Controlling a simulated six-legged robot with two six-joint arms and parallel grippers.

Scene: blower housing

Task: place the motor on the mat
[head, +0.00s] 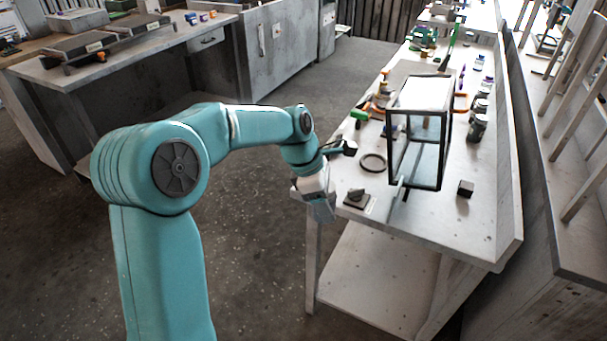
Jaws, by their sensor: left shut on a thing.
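My left gripper (321,205) hangs at the near left edge of the workbench, pointing down. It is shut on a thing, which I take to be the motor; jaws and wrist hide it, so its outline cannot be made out. A small light square (367,205), which looks like the mat, lies on the bench top just right of the gripper. A small dark piece (356,194) shows on it, and I cannot tell what that is. My right gripper is not in view.
A black-framed box (418,140) stands on the workbench (440,225). A dark ring (372,163) lies left of it and a small dark block (465,188) right of it. Tools and bottles (478,125) crowd the far part. The front right of the bench is clear.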

